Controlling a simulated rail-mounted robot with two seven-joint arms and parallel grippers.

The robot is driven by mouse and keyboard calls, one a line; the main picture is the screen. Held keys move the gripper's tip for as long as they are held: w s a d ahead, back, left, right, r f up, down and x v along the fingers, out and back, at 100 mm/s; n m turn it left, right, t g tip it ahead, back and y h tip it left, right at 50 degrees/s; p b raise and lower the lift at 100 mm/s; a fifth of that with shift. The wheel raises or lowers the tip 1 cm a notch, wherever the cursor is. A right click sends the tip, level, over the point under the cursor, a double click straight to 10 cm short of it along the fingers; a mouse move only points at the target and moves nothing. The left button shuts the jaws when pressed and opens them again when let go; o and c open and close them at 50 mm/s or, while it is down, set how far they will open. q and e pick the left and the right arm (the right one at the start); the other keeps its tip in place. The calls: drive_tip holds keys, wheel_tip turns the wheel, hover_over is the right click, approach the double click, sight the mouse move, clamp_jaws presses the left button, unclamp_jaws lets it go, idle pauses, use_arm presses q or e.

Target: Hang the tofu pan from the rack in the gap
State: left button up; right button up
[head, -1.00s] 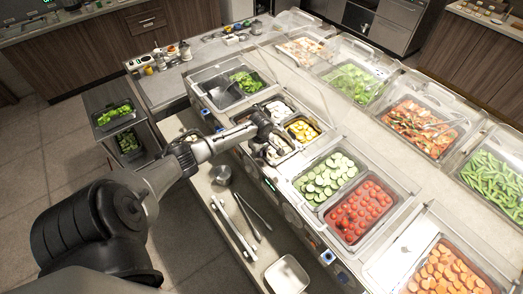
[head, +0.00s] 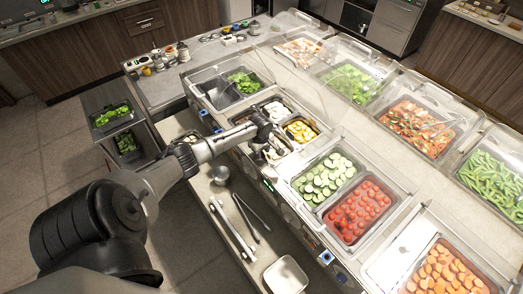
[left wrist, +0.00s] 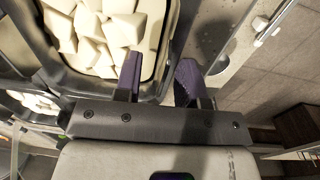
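The tofu pan (left wrist: 97,42), a dark-rimmed pan full of white cubes, fills the upper left of the left wrist view. In the head view it is mostly hidden by my left gripper (head: 270,148), which is over the counter's front row. In the left wrist view my left gripper's two purple fingers (left wrist: 160,80) stand apart. One finger is over the tofu inside the pan, the other outside it, with the pan's right rim between them. I cannot tell whether they touch the rim. I cannot pick out the rack or the gap surely. My right gripper is not in view.
Pans of cucumber slices (head: 324,178) and tomatoes (head: 357,209) sit right of the gripper. A pan of yellow pieces (head: 301,131) is close behind it. Tongs (head: 234,228), a metal cup (head: 220,174) and an empty white tray (head: 286,275) lie on the lower front shelf.

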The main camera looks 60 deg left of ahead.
use_arm(q)
drive_tip(key=shift+s+d+f, duration=0.1)
drive_tip(key=shift+s+f, duration=0.3)
drive_tip(key=shift+f, duration=0.05)
drive_tip(key=shift+r, duration=0.1)
drive_tip(key=shift+s+r, duration=0.1)
drive_tip(key=shift+r, duration=0.15)
wheel_tip(320, 180, up, 14)
drive_tip(key=shift+b, duration=0.3)
idle(0.5)
